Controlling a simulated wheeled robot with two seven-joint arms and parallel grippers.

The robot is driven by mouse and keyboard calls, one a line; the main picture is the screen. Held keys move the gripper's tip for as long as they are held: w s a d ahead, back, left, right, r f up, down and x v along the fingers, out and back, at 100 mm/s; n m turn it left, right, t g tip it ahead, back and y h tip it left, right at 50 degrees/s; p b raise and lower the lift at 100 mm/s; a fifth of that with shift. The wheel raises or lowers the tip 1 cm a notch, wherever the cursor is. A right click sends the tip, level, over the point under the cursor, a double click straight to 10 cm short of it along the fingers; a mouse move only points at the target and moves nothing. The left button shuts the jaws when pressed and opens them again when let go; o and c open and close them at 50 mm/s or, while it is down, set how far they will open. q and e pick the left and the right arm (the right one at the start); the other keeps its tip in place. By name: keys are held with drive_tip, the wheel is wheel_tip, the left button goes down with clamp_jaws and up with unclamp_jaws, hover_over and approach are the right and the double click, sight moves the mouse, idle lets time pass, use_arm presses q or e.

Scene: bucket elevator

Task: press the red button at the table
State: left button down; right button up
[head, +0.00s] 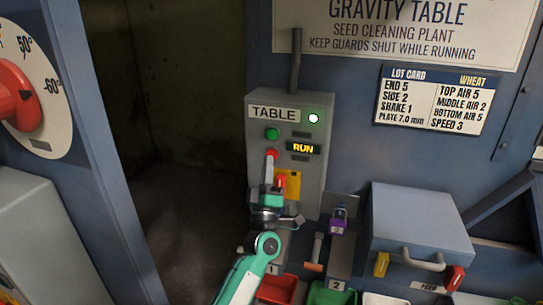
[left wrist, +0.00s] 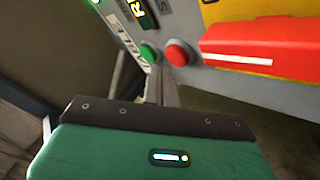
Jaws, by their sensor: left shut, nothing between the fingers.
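The red button (head: 271,152) is on the grey TABLE control box (head: 312,178), below a green button (head: 272,134). In the left wrist view the red button (left wrist: 178,53) and green button (left wrist: 150,52) sit side by side. My left gripper (head: 269,163) is shut and empty, its tips just below the red button in the head view. In the left wrist view its narrow fingers (left wrist: 160,80) end close to the two buttons. I cannot tell whether they touch the red one. My right gripper is not in view.
A RUN display (head: 303,148) and a pale green lamp (head: 313,118) are lit on the box. A red handle (left wrist: 255,45) on a yellow plate (head: 293,184) is close beside the fingers. A grey-blue box with a handle (head: 420,220) stands right. Bins (head: 330,296) are below.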

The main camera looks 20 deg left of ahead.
use_arm(q)
drive_tip(key=shift+w, duration=0.1)
drive_tip(key=shift+w, duration=0.35)
drive_tip(key=shift+w+b, duration=0.45)
drive_tip(key=shift+b, duration=0.1)
idle(0.6)
idle(0.3)
drive_tip(key=shift+s+p, duration=0.4)
drive_tip(key=shift+s, duration=0.5)
drive_tip(key=s+p, duration=0.1)
drive_tip(key=s, duration=0.4)
drive_tip(key=shift+a+p, duration=0.1)
drive_tip(key=shift+p, duration=0.25)
